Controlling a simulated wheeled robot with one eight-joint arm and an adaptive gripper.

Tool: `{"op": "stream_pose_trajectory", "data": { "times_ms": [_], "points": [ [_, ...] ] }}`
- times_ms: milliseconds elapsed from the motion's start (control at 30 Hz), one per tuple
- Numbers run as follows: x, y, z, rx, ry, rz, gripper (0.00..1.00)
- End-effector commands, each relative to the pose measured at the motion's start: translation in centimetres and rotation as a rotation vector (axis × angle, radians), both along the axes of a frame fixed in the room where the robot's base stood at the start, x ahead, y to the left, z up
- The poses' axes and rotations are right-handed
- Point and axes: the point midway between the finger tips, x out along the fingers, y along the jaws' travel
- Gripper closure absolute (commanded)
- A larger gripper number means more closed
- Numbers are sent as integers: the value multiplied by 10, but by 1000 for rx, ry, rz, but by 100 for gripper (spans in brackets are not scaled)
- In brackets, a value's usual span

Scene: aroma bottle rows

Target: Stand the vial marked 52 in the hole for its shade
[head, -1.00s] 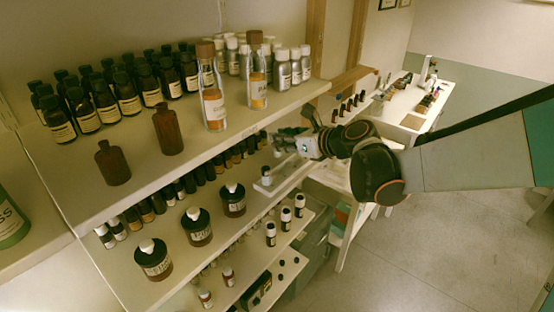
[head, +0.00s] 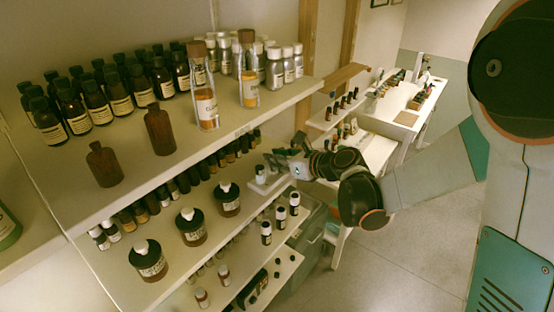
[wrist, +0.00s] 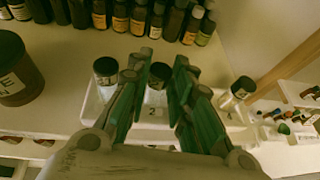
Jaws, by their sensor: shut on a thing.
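My gripper (wrist: 158,85) is shut on a black-capped vial (wrist: 157,72) with a pale body, which stands upright between the green-padded fingers in the wrist view. A "2" shows low between the fingers; I cannot tell whether it is on the vial or the tray, and I cannot read a full 52. The white tray (wrist: 92,128) lies below and around the vial; the fingers hide its middle hole. Other black-capped vials stand at its left (wrist: 105,76) and right (wrist: 238,92). In the head view my gripper (head: 280,162) is over the tray (head: 268,187).
Dark bottles (wrist: 142,18) stand in a row behind the tray. A large dark jar (wrist: 14,70) stands to the left. The upper shelf (head: 238,118), with bottles on it, overhangs the tray's shelf. Black-capped bottles (head: 281,217) stand on the shelf below.

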Motion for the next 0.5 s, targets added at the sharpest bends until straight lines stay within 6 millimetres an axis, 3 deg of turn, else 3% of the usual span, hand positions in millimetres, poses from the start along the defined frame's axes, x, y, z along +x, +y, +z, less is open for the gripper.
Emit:
{"op": "stream_pose_trajectory", "data": {
  "times_ms": [33,67,133,500],
  "points": [
    [0,0,-3,0,0,0,100],
    [0,0,-2,0,0,0,75],
    [0,0,-1,0,0,0,60],
    [0,0,0,0,0,0,60]
  ]
}}
